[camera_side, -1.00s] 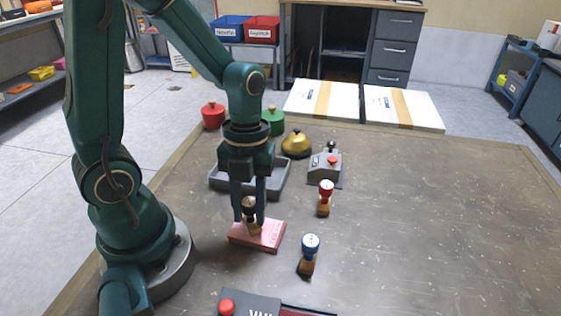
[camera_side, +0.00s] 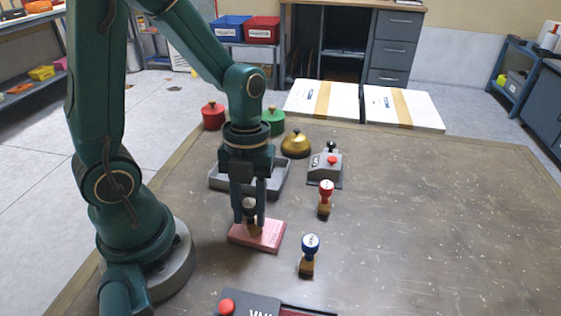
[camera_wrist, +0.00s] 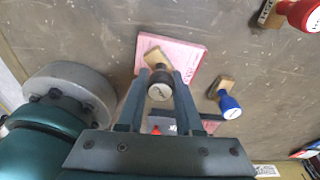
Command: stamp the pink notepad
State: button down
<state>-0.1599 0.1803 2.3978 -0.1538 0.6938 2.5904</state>
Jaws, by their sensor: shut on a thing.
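The pink notepad (camera_side: 268,238) lies flat on the table in front of my arm. It also shows in the wrist view (camera_wrist: 186,56). My gripper (camera_side: 249,212) is directly above the notepad, pointing down, and shut on a stamp with a dark round knob (camera_side: 249,204) and a wooden base. In the wrist view the stamp's knob (camera_wrist: 161,87) sits between the fingers, its wooden block over the pad. The stamp's base appears to be on or just above the notepad; I cannot tell whether it touches.
A blue-topped stamp (camera_side: 309,250) and a red-topped stamp (camera_side: 325,195) stand to the right. A grey tray (camera_side: 278,188), gold bell (camera_side: 296,146) and grey box with a red button (camera_side: 325,165) are behind. A dark case (camera_side: 262,303) lies in front. The right of the table is clear.

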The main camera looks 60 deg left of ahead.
jog(key=shift+r, duration=3.5)
